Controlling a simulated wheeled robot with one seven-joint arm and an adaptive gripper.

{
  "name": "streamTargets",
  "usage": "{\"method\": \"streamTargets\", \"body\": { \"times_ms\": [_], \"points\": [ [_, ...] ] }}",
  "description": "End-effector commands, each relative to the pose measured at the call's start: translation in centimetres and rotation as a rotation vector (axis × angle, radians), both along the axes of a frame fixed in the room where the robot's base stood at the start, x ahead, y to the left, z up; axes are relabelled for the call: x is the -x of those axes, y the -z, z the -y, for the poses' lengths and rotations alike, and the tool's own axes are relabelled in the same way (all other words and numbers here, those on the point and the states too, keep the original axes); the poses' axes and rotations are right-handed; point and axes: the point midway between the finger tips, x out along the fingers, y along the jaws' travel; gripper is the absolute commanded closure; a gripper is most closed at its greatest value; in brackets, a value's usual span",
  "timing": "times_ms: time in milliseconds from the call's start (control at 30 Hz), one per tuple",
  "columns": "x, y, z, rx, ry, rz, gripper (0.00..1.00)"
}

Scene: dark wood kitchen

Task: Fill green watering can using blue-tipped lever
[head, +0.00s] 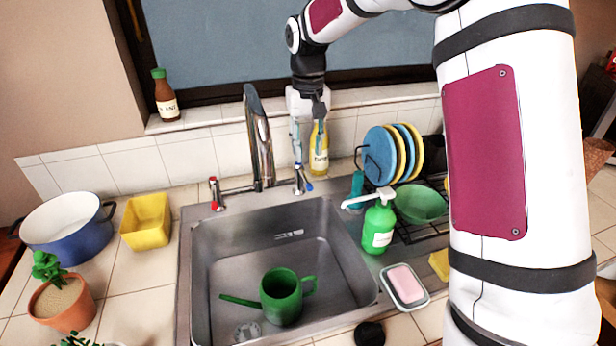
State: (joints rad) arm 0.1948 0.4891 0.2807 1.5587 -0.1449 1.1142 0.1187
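The green watering can (282,297) stands in the steel sink basin, its spout pointing left and its handle to the right. The blue-tipped lever (306,184) is at the right of the chrome faucet (260,135). A red-tipped lever (214,192) is at the left. My gripper (299,160) points down just above the blue-tipped lever, very near it. I cannot tell whether it touches the lever, nor how far apart the fingers are. No water stream shows under the faucet.
A yellow bottle (319,150) stands just behind my gripper. A green soap dispenser (378,224) and a dish rack with plates (379,153) are to the right. A blue pot (66,230) and yellow container (147,221) are left. The sink basin (330,240) is otherwise mostly clear.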

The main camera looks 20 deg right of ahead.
Motion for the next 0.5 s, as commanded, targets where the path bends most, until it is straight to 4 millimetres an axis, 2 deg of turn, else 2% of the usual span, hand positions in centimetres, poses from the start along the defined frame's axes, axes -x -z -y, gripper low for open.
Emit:
{"method": "streamTargets", "body": {
  "times_ms": [100,300,500],
  "points": [
    [0.2,2.5,0.0,0.0,0.0,-0.005,0.68],
    [0.2,6.2,0.0,0.0,-0.001,-0.004,0.68],
    [0.1,8.4,0.0,0.0,0.0,-0.002,0.68]
  ]
}}
